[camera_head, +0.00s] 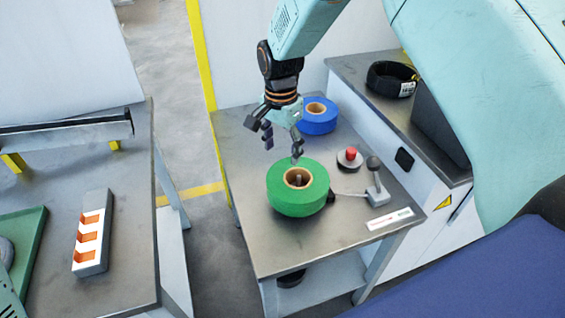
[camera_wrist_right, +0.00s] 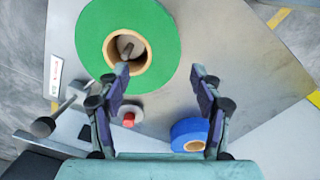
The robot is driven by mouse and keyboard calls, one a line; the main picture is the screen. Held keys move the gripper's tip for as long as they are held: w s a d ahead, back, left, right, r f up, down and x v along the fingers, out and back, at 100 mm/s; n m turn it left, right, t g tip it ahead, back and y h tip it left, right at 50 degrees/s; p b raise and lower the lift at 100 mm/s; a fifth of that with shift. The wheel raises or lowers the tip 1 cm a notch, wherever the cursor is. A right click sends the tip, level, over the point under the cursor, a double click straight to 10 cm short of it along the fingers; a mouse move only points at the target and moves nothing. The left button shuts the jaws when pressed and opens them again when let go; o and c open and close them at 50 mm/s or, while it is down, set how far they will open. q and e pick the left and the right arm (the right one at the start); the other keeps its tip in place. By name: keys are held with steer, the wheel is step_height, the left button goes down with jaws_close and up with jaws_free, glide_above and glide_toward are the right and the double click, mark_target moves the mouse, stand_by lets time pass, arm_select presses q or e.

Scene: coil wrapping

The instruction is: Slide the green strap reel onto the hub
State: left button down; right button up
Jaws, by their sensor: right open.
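The green strap reel (camera_head: 290,205) lies flat on the grey metal bench, its tan core around the hub. The top of the hub's grey post (camera_head: 297,180) shows inside the core; the rest is hidden. The right wrist view shows the reel (camera_wrist_right: 163,45) and the post (camera_wrist_right: 127,46) inside its core too. My right gripper (camera_head: 282,145) is open and empty, just behind and above the reel in the head view. In the right wrist view its spread fingers (camera_wrist_right: 160,75) hold nothing, and one fingertip overlaps the core's edge. My left gripper is out of view.
A blue reel (camera_head: 318,117) lies behind the green one. A red button (camera_head: 350,155) and a lever (camera_head: 375,185) stand to the right. A black coil (camera_head: 391,79) rests on the back counter. An orange-and-white block (camera_head: 92,235) is on the left table, across a gap.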

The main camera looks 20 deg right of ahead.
step_height(320, 180, up, 4)
steer(key=shift+w, duration=0.1)
steer(key=shift+w+f, duration=0.1)
stand_by(0.4)
